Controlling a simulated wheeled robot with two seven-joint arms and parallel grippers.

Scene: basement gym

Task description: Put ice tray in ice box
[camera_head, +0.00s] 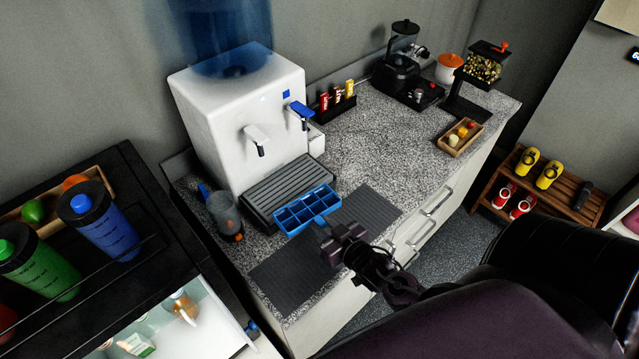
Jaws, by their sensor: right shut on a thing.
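The ice tray (291,222) is blue with several square compartments. It is by the front edge of the water dispenser's drip grille, over the grey ribbed mat, and I cannot tell whether it touches the counter. My right gripper (324,227) reaches in from the right and is shut on the tray's near edge. My left gripper is not in view. An open white-lined cold compartment (214,313) with bottles inside shows at the lower left. I cannot tell whether it is the ice box.
A white water dispenser (222,131) stands behind the tray. A grey tumbler (224,215) stands left of the tray. The ribbed mat (283,278) is bare in front. Large bottles (107,225) stand on a black cabinet at left. The counter (385,150) at right is mostly clear.

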